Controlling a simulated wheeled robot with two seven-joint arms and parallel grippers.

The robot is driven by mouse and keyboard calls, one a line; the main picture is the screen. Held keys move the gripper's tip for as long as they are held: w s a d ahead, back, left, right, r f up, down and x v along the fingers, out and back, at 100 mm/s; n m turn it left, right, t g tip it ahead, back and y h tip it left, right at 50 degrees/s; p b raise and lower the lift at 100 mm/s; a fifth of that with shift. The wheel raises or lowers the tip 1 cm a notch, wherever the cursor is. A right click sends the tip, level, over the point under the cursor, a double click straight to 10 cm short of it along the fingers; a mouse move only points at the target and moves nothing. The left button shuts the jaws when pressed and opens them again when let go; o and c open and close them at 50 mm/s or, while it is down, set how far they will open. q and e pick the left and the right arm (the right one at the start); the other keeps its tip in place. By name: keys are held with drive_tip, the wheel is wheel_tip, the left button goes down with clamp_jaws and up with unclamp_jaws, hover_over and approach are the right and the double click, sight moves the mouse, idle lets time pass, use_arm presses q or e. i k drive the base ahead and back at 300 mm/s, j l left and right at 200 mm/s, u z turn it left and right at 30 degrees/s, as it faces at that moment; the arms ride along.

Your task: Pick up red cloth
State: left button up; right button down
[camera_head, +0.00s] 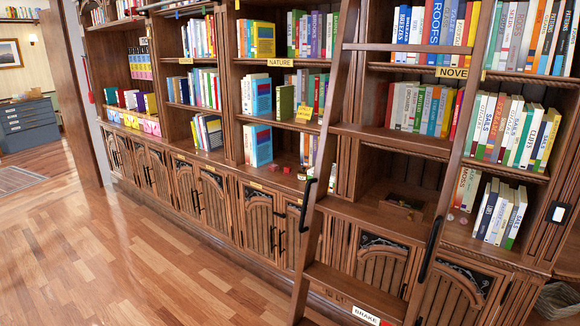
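I cannot make out a red cloth for certain in the head view. A narrow red item (88,84) hangs at the left end of the bookcase; I cannot tell whether it is cloth. Small red objects (287,170) lie on the ledge below the NATURE shelves, too small to identify. Neither my left nor my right gripper is in view.
A wooden ladder (322,165) with black handles leans against the bookcase (222,95) at centre right, bearing a BRAKE label (366,315). Books fill the shelves. A grey drawer cabinet (29,127) stands far left. The wood floor (130,245) at left is clear.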

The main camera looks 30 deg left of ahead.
sight(273, 168)
drive_tip(key=u, duration=1.1)
